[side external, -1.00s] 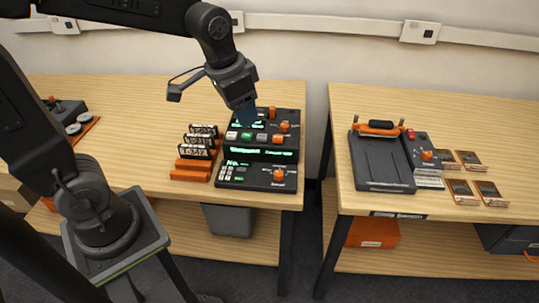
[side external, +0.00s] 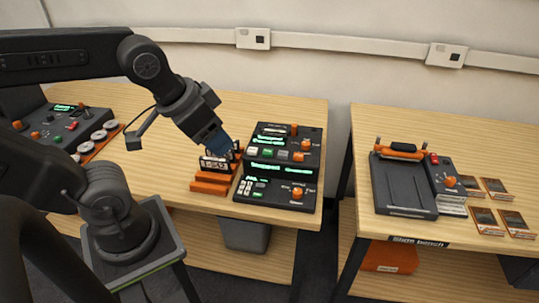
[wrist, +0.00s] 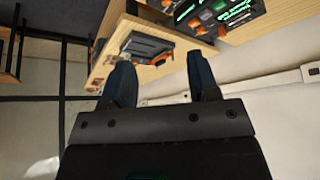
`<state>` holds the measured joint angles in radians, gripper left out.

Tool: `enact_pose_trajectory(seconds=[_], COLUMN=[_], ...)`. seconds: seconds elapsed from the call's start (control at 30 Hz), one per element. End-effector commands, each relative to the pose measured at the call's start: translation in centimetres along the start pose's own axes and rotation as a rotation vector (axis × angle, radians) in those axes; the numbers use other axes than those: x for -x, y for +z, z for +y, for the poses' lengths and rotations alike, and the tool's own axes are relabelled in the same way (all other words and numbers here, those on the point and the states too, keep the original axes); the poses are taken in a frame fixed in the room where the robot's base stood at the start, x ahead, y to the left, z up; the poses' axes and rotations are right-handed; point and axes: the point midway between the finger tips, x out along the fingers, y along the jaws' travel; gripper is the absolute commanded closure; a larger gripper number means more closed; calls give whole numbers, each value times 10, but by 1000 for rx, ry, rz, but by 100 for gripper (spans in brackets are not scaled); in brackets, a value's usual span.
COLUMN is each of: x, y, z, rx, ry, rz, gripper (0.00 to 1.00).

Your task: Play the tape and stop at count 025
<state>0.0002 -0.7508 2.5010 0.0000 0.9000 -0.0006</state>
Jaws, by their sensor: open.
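A dark tape deck (side external: 280,143) with orange knobs, coloured buttons and lit green displays sits at the right of the left table. A keypad unit (side external: 277,191) is at its front. The display text is too blurred to read a count. White-labelled cassettes (side external: 213,165) stand in an orange rack (side external: 210,187) left of the deck. My gripper (side external: 222,146) is over the cassettes, partly hiding them; I cannot tell whether it touches them. In the wrist view my gripper (wrist: 162,80) is open with nothing between its blue fingers. The deck (wrist: 215,14) is at that view's top.
Another console (side external: 75,125) with knobs, a green display and round reels is at the far left. A gap separates the right table, which holds a black device (side external: 403,187) with an orange handle and several cards (side external: 495,188). Open wood lies behind the rack.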

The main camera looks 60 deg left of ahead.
Motion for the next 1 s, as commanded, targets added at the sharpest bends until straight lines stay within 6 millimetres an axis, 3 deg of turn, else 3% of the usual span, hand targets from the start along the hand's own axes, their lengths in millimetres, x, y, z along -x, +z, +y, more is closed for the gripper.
enact_pose_trajectory(seconds=[0.07, 0.57, 1.0], x=[0, 0, 0], y=[0, 0, 0], z=[0, 0, 0], rx=[0, 0, 0], ry=[0, 0, 0], rz=[0, 0, 0], gripper=[51, 99, 100])
